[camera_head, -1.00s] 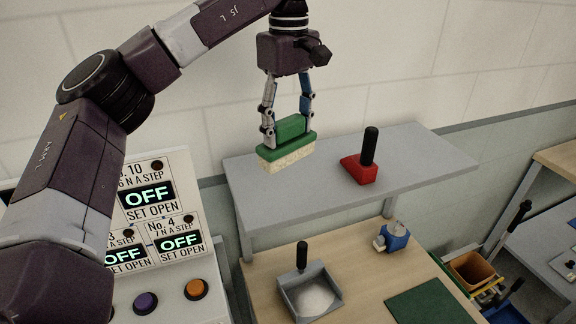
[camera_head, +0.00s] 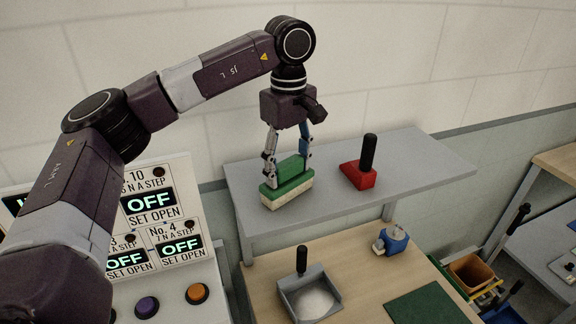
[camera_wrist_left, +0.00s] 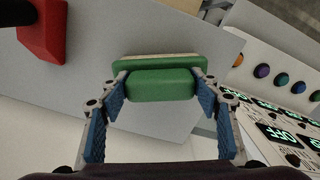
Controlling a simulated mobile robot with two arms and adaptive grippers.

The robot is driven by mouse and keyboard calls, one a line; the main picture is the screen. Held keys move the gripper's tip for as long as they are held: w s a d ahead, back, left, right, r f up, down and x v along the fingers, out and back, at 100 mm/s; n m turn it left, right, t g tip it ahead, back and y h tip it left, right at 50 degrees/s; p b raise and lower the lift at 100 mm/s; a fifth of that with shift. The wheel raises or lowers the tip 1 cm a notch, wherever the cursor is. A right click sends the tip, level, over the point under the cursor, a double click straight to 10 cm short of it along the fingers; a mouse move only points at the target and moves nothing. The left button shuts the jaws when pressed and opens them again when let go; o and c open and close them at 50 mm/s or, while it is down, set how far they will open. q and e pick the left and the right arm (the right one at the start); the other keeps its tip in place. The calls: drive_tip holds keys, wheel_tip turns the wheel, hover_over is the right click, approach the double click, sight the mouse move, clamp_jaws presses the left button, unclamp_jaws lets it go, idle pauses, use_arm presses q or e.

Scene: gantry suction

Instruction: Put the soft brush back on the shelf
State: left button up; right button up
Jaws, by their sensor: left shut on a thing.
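The soft brush (camera_head: 288,188) has a green back and handle with pale bristles below. My left gripper (camera_head: 287,165) is shut on its green handle from above, with one finger on each side. The brush is upright at the left part of the grey shelf (camera_head: 330,199), its bristles at or just above the surface; I cannot tell whether they touch. In the left wrist view the brush (camera_wrist_left: 160,82) sits between the blue-padded fingers (camera_wrist_left: 161,90), over the shelf (camera_wrist_left: 95,85). My right gripper is not in view.
A red tool with a black handle (camera_head: 360,176) stands on the shelf, right of the brush. Below are a grey dustpan (camera_head: 300,295) holding white powder, a blue device (camera_head: 392,240) and a green mat (camera_head: 428,304). A control panel (camera_head: 160,225) stands left. The shelf's right part is clear.

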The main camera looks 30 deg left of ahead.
use_arm(q)
drive_tip(key=o, duration=1.2)
drive_tip(key=shift+f, duration=0.1)
drive_tip(key=o, duration=0.4)
drive_tip(key=shift+w, duration=0.1)
drive_tip(key=shift+c, duration=0.2)
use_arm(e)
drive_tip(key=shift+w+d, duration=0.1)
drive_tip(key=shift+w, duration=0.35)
use_arm(q)
drive_tip(key=shift+r, duration=0.3)
wheel_tip(320, 180, up, 5)
drive_tip(key=shift+f+b, duration=0.2)
drive_tip(key=shift+b, duration=0.5)
wheel_tip(320, 180, up, 6)
drive_tip(key=shift+f+p, duration=0.1)
drive_tip(key=shift+p, duration=0.3)
drive_tip(key=shift+r, duration=0.65)
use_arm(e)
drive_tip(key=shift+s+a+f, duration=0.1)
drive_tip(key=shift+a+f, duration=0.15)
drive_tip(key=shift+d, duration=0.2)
